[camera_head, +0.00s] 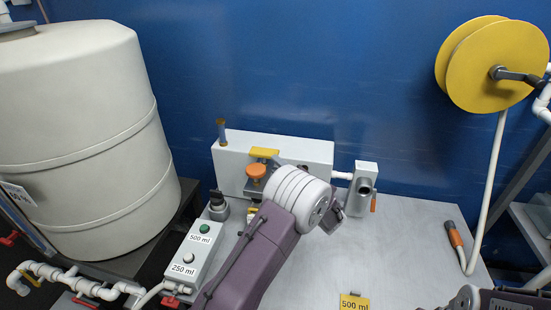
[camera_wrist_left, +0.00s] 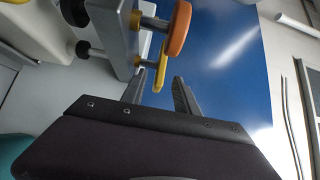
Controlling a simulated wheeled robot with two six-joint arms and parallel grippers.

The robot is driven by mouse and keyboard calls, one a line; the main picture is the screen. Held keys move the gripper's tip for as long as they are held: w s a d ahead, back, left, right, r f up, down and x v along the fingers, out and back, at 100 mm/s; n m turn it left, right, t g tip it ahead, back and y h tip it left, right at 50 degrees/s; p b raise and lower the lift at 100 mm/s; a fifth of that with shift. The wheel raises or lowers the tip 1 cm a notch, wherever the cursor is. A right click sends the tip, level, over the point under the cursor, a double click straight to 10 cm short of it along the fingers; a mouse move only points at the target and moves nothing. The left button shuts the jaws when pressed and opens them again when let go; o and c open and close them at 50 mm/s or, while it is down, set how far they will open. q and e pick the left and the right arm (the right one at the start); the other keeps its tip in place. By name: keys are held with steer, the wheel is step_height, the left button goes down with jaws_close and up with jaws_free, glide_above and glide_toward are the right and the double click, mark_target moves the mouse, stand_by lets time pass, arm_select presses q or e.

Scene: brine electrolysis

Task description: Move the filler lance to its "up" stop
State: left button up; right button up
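The filler unit stands on the bench against a white backing box (camera_head: 310,152) in the head view. An orange knob (camera_head: 256,171) and a yellow handle (camera_head: 264,152) show on it; I take these as belonging to the lance. In the left wrist view the orange knob (camera_wrist_left: 179,28) is at the top, with the yellow handle (camera_wrist_left: 161,70) below it. My left gripper (camera_wrist_left: 160,82) is open, its fingertips close to the yellow handle. Contact cannot be made out. In the head view my left arm hides the lower filler and most of the gripper.
A button box (camera_head: 195,250) marked 500 ml and 250 ml stands left of my arm. A big white tank (camera_head: 80,130) fills the left. A yellow hose reel (camera_head: 490,65) hangs at the right. The bench (camera_head: 410,235) is mostly clear right of my arm.

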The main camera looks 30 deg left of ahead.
mark_target(259, 148)
arm_select(q)
steer(key=shift+w+a+r+p, duration=0.15)
steer(key=shift+w+a+p, duration=0.15)
steer(key=shift+a, duration=0.15)
steer(key=p+x, duration=0.1)
steer(key=x, duration=0.7)
steer(key=shift+s+p, duration=0.1)
steer(key=shift+p, duration=0.25)
steer(key=shift+d, duration=0.1)
steer(key=shift+c, duration=0.3)
jaws_close()
